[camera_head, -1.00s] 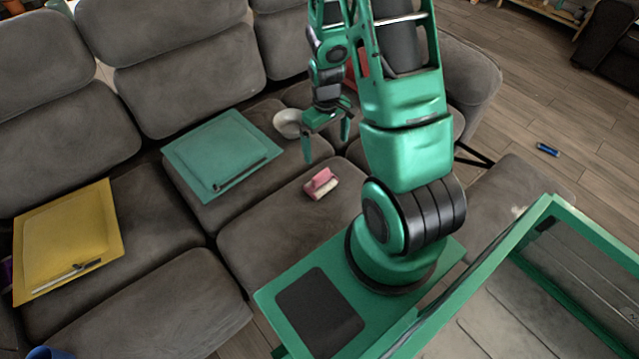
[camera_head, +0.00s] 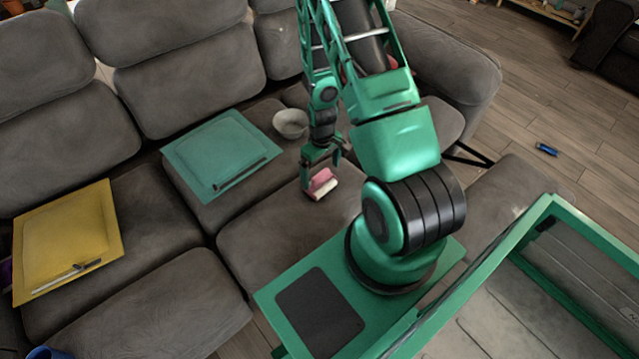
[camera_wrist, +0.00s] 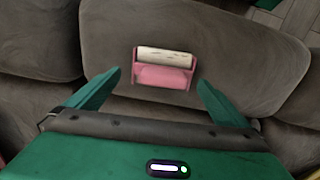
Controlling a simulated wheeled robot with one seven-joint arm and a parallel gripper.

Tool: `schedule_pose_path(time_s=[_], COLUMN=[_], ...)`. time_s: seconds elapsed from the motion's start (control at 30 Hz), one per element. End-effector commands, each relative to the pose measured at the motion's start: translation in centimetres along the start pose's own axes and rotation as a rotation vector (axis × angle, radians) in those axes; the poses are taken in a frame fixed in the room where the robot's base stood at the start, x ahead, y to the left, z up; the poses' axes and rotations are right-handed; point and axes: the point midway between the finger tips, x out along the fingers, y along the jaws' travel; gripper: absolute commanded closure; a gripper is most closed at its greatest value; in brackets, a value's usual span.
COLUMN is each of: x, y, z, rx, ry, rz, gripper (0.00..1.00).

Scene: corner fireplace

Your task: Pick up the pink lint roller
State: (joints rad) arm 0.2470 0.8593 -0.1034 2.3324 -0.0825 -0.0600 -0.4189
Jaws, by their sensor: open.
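The pink lint roller (camera_head: 321,184) lies on the grey sofa seat cushion, its whitish roll toward the front. In the wrist view the lint roller (camera_wrist: 163,68) lies just beyond the fingertips, roughly centred between them, with the roll at the top and the pink part below. My gripper (camera_head: 322,171) points down over the roller from behind. In the wrist view my gripper (camera_wrist: 160,80) is open and empty, with one finger to each side of the roller. No contact with the roller shows.
A white bowl (camera_head: 290,123) sits behind and to the left of the gripper. A blue object (camera_head: 546,149) lies on the floor at right. The seat around the roller is clear.

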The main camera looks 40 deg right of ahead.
Motion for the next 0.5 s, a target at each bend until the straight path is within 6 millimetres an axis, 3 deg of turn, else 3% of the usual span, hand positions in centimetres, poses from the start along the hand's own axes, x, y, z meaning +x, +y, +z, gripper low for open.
schedule_pose_path(time_s=[0.5], x=[5.0], y=[-0.4], z=[0.3], rx=[0.001], ry=[-0.002], rz=[0.000], gripper=[0.00])
